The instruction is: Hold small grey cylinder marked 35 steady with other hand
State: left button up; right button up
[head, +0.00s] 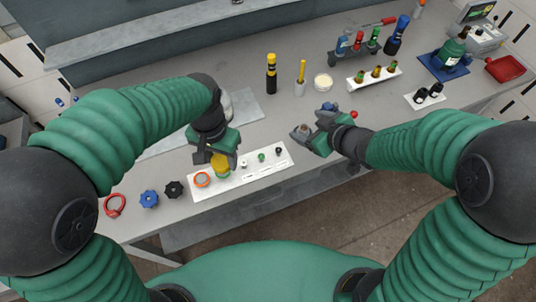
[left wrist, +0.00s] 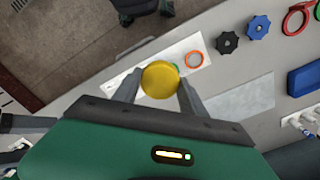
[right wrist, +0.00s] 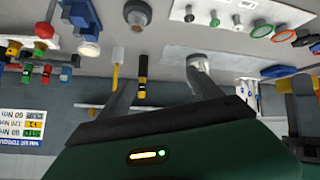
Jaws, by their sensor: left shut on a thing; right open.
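A small grey cylinder (head: 302,130) stands on the table just beyond my right gripper's fingers; it also shows at the top of the right wrist view (right wrist: 138,14). No number can be read on it. My right gripper (head: 312,136) is open, with nothing between its fingers. My left gripper (head: 219,155) is shut on a yellow-topped cylinder (head: 220,163) above the white strip (head: 247,176). The yellow round top (left wrist: 160,79) lies between both fingers in the left wrist view.
An orange ring (head: 202,180) and small pegs sit on the strip. Black (head: 174,189) and blue (head: 149,199) knobs and a red ring (head: 115,205) lie to its left. A black-and-yellow cylinder (head: 271,74) stands farther back. Racks with bottles stand at the back right.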

pick_arm(q)
jog(key=shift+a, duration=0.1)
pick_arm(e)
jog(key=s+a+r+n+g+y, duration=0.2)
jog(key=s+a+n+y, duration=0.2)
jog(key=a+y, duration=0.3)
pick_arm(q)
jog(key=shift+a, duration=0.2)
jog(key=shift+s, duration=0.1)
pick_arm(e)
jog(key=n+g+y, duration=0.2)
jog(key=n+g, duration=0.1)
jog(key=g, duration=0.1)
send_near(226, 160)
jog(key=x, duration=1)
jog(key=shift+a+f, duration=0.1)
jog(key=shift+f, duration=0.1)
jog(key=shift+c, duration=0.3)
pick_arm(q)
jog(key=shift+d, duration=0.15)
pick_arm(e)
jog(key=c, duration=1.2)
pick_arm(q)
jog(key=o, duration=1.6)
pick_arm(e)
jog(key=shift+c, duration=0.6)
